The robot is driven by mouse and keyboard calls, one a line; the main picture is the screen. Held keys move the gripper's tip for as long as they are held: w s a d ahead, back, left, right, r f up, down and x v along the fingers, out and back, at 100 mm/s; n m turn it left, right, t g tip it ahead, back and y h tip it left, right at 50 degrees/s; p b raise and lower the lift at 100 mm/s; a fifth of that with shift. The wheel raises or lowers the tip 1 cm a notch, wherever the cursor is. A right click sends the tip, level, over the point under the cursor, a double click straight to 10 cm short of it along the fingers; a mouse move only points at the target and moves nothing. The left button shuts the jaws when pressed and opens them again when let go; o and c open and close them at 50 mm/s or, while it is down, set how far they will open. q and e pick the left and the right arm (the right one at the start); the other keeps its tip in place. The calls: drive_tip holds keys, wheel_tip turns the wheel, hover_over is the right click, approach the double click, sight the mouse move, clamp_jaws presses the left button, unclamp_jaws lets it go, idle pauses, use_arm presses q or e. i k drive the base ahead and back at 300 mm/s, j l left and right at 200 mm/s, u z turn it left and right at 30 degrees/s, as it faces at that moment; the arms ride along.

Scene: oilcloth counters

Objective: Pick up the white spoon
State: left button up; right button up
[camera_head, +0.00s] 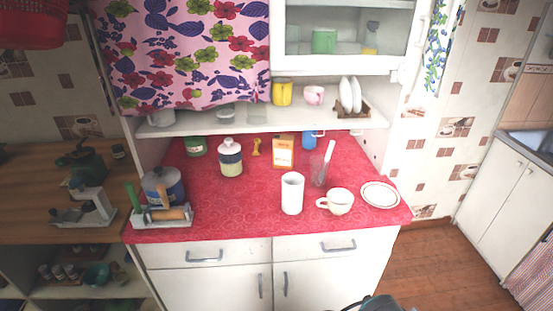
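A white, flat-ended handle (329,151) that looks like the white spoon stands tilted in a clear glass (319,172) on the red counter (245,212). Its lower end is hard to make out through the glass. A dark part that appears to be my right gripper (380,304) just enters at the bottom edge, well below and in front of the counter. Its fingers cannot be made out, and it is apart from the spoon. My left gripper is not in view.
A white cup (292,194), a white mug (337,201) and a plate (380,194) stand in front of and right of the glass. An orange box (283,152) and blue mug (312,139) stand behind. A shelf (210,125) overhangs the back. The front middle is clear.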

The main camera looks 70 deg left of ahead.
sight(332, 143)
drive_tip(key=u, duration=1.95)
